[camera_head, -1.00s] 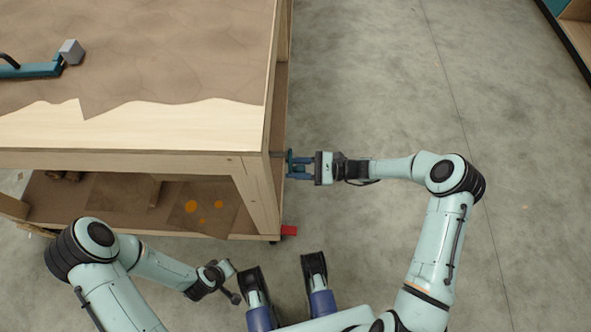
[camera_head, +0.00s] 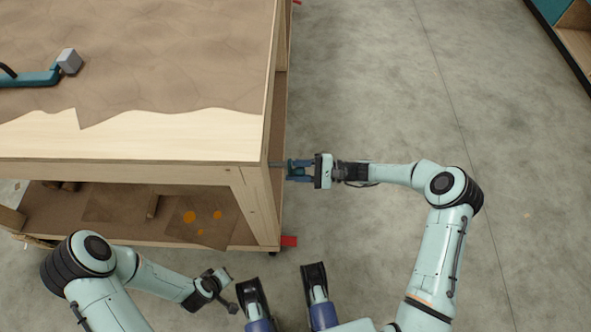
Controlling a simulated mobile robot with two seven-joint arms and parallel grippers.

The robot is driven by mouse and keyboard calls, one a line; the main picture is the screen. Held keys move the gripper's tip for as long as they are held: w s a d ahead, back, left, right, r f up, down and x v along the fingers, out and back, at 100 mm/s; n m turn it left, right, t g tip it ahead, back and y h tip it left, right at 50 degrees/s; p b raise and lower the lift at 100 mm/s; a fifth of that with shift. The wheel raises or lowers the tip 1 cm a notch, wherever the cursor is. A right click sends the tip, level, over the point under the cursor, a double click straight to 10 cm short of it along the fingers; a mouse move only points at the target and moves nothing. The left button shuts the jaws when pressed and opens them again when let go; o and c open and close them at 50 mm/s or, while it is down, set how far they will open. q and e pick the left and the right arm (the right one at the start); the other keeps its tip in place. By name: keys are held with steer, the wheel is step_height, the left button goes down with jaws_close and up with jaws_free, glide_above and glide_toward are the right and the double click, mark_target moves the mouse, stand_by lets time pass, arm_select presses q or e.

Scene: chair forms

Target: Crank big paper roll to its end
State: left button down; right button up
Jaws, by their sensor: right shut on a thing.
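The brown paper (camera_head: 170,55) lies over the wooden workbench top (camera_head: 150,143) and ends in a ragged front edge, leaving a bare wood strip. The roll itself is not clearly visible. A small dark teal crank (camera_head: 284,164) sticks out from the bench's right side, near its front corner. My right gripper (camera_head: 298,170) is shut on the crank, with its arm reaching in from the right. The gripper hides most of the handle. My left gripper (camera_head: 222,290) is low in front of the bench, away from the crank, and its fingers are too small to read.
A teal tool with a grey block (camera_head: 68,61) lies on the paper at the left. The lower shelf (camera_head: 120,225) holds brown sheets, one with orange spots. A red piece (camera_head: 289,241) is by the bench's front leg. Concrete floor (camera_head: 400,80) at the right is clear.

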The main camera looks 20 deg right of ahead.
steer(key=shift+s+a, duration=0.1)
steer(key=shift+a, duration=0.1)
steer(key=o, duration=0.9)
steer(key=shift+d, duration=0.1)
steer(key=shift+d, duration=0.35)
arm_select(q)
steer(key=shift+s+d+r+p, duration=0.2)
steer(key=shift+s+r+p, duration=0.1)
steer(key=shift+s, duration=0.15)
steer(key=shift+s+d+r+p, duration=0.2)
steer(key=shift+s+r+p, duration=0.05)
steer(key=shift+s, duration=0.2)
arm_select(e)
steer(key=v, duration=1.2)
steer(key=shift+s+d, duration=0.2)
steer(key=shift+d, duration=0.1)
